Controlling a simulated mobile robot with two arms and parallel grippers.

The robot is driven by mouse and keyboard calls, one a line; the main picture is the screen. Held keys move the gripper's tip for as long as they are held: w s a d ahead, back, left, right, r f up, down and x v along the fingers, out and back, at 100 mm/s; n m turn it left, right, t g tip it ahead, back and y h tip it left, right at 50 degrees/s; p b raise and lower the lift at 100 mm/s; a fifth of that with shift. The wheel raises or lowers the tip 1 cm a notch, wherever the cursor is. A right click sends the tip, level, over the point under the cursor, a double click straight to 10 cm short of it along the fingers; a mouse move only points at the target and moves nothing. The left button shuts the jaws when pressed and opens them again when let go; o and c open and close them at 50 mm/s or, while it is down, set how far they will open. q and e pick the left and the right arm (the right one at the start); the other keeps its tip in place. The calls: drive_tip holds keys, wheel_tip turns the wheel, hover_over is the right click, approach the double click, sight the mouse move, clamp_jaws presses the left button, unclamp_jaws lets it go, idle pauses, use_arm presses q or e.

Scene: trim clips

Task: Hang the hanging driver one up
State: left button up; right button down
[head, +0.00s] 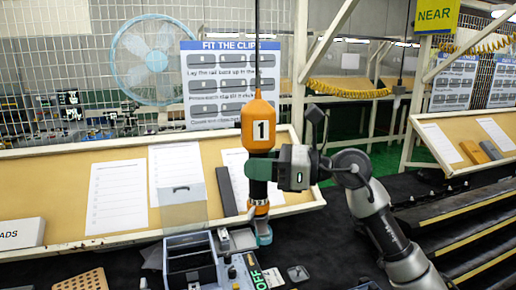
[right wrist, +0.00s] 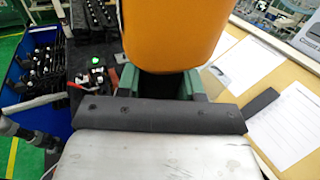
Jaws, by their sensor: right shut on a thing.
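The hanging driver one (head: 258,112) is an orange tool with a white "1" label, upright under a dark line that runs up from its top. My right gripper (head: 264,168) is shut on its dark middle, below the orange body. The driver's lower end, with an orange band, comes down beside a teal part at the bench. I cannot tell if they touch. In the right wrist view the orange body (right wrist: 170,35) fills the top middle, with the green fingers (right wrist: 160,84) on either side of its dark part. My left gripper is not in view.
A grey fixture (head: 190,262) with an "OFF" label stands on the dark bench below the driver. A tilted tan board (head: 60,180) with paper sheets lies behind. A "FIT THE CLIPS" sign (head: 232,45) and a fan (head: 150,60) are farther back. Dark rails (head: 465,235) lie at right.

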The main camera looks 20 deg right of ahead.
idle(0.4)
unclamp_jaws()
idle(0.4)
drive_tip(key=shift+d, duration=0.1)
idle(0.4)
drive_tip(key=r+b+v, duration=0.2)
drive_tip(key=b+v, duration=0.1)
drive_tip(key=v, duration=0.6)
drive_tip(key=shift+s+d, duration=0.2)
drive_tip(key=shift+d, duration=0.15)
idle(1.0)
